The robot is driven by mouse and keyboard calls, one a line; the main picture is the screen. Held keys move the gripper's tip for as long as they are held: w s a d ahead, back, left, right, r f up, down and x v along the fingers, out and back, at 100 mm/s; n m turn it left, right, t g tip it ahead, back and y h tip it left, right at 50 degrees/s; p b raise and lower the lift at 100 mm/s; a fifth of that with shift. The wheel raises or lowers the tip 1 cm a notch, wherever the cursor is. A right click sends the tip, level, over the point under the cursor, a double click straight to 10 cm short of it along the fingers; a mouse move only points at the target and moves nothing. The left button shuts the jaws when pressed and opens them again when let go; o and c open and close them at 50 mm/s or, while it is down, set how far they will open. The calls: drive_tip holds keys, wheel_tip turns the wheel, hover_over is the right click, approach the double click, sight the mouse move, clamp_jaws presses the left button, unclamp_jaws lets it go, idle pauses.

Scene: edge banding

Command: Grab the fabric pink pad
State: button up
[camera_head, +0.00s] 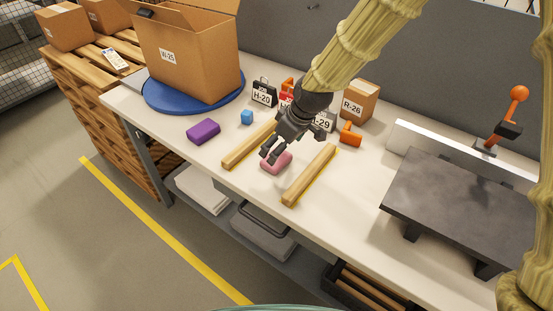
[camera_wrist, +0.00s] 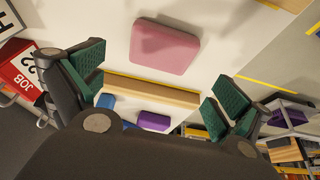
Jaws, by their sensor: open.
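The pink pad (camera_head: 277,162) lies on the white table between two wooden strips in the head view. It is a soft-looking block with rounded corners, and it shows whole in the wrist view (camera_wrist: 165,46). My gripper (camera_head: 268,152) is over the pad and partly hides it in the head view. In the wrist view my gripper (camera_wrist: 152,95) has its two green-padded fingers spread wide apart with nothing between them. The pad appears beyond the fingertips, apart from both.
Wooden strips lie left (camera_head: 248,146) and right (camera_head: 310,175) of the pad. A purple block (camera_head: 203,131), a blue cube (camera_head: 247,117) and an orange part (camera_head: 349,134) are nearby. Labelled items stand behind. A cardboard box (camera_head: 188,55) sits on a blue disc (camera_head: 165,98). A dark plate (camera_head: 455,205) stands at right.

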drive_tip(key=shift+w+f, duration=0.45)
drive_tip(key=shift+s+a+f+p, duration=0.15)
drive_tip(key=shift+s+f+p, duration=0.4)
drive_tip(key=shift+f, duration=0.2)
drive_tip(key=x, duration=0.3)
drive_tip(key=shift+w+d, duration=0.2)
drive_tip(key=shift+w, duration=0.05)
drive_tip(key=shift+s, duration=0.15)
drive_tip(key=shift+f, duration=0.15)
drive_tip(key=c, duration=0.8)
